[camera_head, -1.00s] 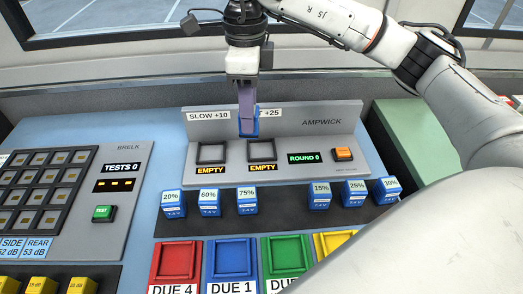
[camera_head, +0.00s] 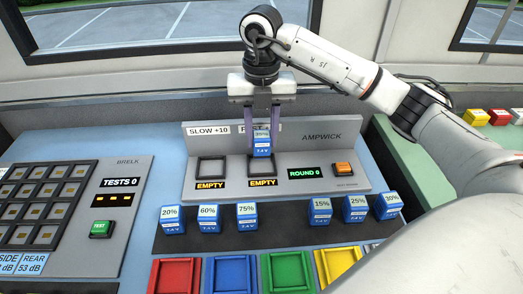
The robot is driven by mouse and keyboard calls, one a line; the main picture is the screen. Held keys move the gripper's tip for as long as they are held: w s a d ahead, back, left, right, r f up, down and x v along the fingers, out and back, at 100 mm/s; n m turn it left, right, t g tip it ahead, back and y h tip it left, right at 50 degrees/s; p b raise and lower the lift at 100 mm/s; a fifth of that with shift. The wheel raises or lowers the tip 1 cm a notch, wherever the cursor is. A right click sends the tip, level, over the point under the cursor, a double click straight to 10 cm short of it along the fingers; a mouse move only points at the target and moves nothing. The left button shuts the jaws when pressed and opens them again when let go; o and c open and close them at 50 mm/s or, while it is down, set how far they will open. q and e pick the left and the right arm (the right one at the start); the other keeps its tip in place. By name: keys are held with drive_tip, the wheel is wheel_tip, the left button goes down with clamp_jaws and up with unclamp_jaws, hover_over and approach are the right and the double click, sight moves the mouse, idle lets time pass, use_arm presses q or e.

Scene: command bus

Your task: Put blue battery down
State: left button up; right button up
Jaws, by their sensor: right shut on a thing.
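My right gripper (camera_head: 262,134) points down over the grey AMPWICK charger (camera_head: 334,157). Its two purple-grey fingers are shut on a blue battery (camera_head: 262,148) with a white label that seems to read 35%. The battery is upright at the charger's right-hand socket (camera_head: 257,167), whose display reads EMPTY. I cannot tell whether the battery touches the socket. The left-hand socket (camera_head: 211,168) is vacant and also reads EMPTY. My left gripper is not in view.
Several blue batteries stand on a dark strip in front, among them 75% (camera_head: 247,216) and 15% (camera_head: 320,211). Red (camera_head: 174,277), blue, green and yellow trays lie nearer. An orange button (camera_head: 344,169) sits right of the sockets. A keypad panel (camera_head: 45,194) is at left.

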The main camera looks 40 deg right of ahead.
sight(262, 149)
drive_tip(key=shift+f, duration=2.05)
drive_tip(key=shift+f, duration=0.1)
drive_tip(key=o, duration=1.2)
wheel_tip(262, 149, up, 12)
drive_tip(key=shift+r+p, duration=0.1)
drive_tip(key=shift+p, duration=0.35)
